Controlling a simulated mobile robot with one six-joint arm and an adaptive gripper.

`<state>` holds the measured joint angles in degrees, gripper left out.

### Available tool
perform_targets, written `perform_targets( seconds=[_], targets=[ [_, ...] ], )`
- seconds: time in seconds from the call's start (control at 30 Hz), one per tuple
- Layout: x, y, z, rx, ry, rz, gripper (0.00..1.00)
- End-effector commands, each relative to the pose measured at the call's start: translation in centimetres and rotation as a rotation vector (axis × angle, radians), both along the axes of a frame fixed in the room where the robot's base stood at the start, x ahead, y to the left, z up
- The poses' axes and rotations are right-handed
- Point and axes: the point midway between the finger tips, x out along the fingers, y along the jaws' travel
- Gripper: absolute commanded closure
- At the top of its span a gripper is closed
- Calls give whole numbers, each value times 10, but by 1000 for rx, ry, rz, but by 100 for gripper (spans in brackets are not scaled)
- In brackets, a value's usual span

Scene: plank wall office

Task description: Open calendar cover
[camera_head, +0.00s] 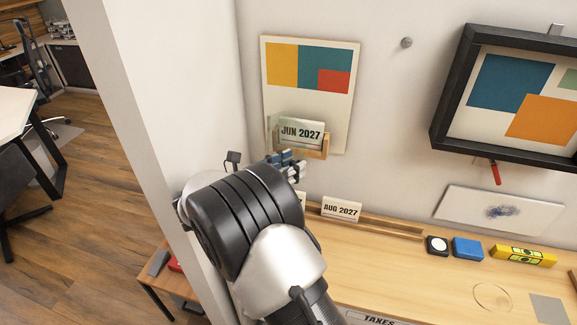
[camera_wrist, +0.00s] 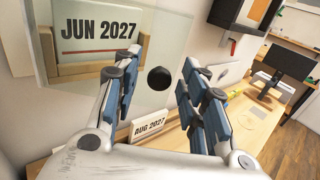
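The calendar is a wall board with coloured blocks (camera_head: 308,68) and a wooden holder (camera_head: 317,153) with a JUN 2027 card (camera_head: 300,134); the card also shows in the wrist view (camera_wrist: 98,32). A clear cover (camera_wrist: 72,79) lies in front of the card and carries a round black knob (camera_wrist: 160,79). My gripper (camera_head: 291,165) is just below the holder. In the wrist view my gripper (camera_wrist: 164,62) is open, with the knob showing between its two blue-padded fingers. I cannot tell whether a finger touches the knob. My arm hides part of the desk.
An AUG 2027 card (camera_head: 340,210) stands in a wooden rail (camera_head: 378,226) on the desk (camera_head: 400,270) below. A black-framed picture (camera_head: 445,95), a wall peg (camera_head: 406,42) and a small white panel (camera_head: 500,211) are to the right. A wall column (camera_head: 150,90) is close on the left.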

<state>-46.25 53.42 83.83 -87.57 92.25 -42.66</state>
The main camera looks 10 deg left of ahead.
Motion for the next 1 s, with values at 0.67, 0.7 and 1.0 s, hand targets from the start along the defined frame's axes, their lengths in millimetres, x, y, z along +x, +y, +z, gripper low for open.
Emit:
perform_targets(
  seconds=[0.67, 0.7, 1.0],
  targets=[
    [-58, 64, 0, 0, 0, 4, 61],
    [-63, 68, 0, 0, 0, 4, 61],
    [-82, 88, 0, 0, 0, 1, 61]
  ],
)
